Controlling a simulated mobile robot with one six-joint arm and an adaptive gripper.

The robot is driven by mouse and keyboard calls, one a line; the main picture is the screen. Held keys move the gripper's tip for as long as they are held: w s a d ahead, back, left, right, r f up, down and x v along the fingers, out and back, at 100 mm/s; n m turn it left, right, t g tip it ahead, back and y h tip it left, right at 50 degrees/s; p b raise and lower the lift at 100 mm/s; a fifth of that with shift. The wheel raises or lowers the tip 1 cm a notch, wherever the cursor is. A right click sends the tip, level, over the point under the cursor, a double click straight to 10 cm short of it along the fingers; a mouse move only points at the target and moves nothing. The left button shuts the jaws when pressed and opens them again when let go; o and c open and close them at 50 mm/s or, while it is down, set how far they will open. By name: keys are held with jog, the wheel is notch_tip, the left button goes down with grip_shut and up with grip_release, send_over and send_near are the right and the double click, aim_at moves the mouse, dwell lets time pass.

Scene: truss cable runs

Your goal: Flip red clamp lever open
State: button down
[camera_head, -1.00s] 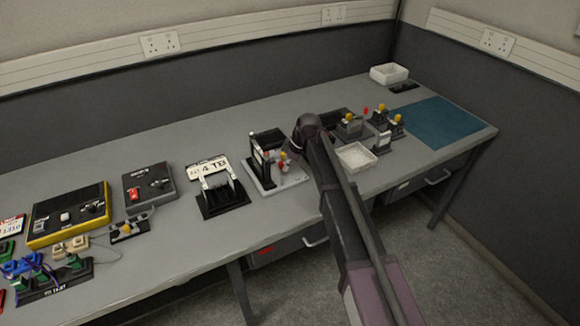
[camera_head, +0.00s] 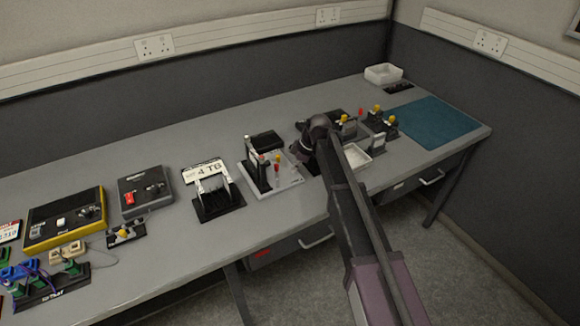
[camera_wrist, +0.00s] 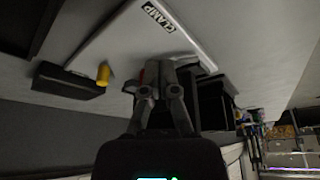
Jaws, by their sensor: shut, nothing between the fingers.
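The clamp fixture stands on a pale base plate (camera_head: 288,187) near the middle of the bench. A red lever (camera_head: 277,168) with a yellow top stands upright on it, just left of my arm's end. In the wrist view, my gripper (camera_wrist: 160,92) is shut and empty. The white plate with the CLAMP label (camera_wrist: 158,16) is beyond it. A small red patch (camera_wrist: 150,71) shows right behind the fingers, partly hidden; I cannot tell whether they touch it. My fingertips are hidden in the head view.
A black-based holder with a number card (camera_head: 205,175) stands left of the clamp. A white tray (camera_head: 356,156) and several yellow-knobbed devices stand to the right. A yellow cylinder (camera_wrist: 103,74) shows in the wrist view. The blue mat (camera_head: 437,122) is bare.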

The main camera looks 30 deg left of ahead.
jog(key=p+v, duration=0.7)
jog(key=v, duration=0.1)
jog(key=shift+r, duration=0.35)
jog(key=shift+d, duration=0.3)
dwell(0.3)
jog(key=s+d+f+m+t+h, duration=0.15)
jog(key=d+m, duration=0.95)
jog(key=d, duration=1.8)
jog(key=s+d+m+h, duration=0.1)
jog(key=s+d+m, duration=0.4)
jog(key=d, duration=0.6)
jog(key=s+d+m+h, duration=0.1)
jog(key=s+d+m, duration=0.4)
jog(key=d, duration=0.7)
jog(key=shift+m, duration=0.8)
jog(key=shift+h, duration=0.25)
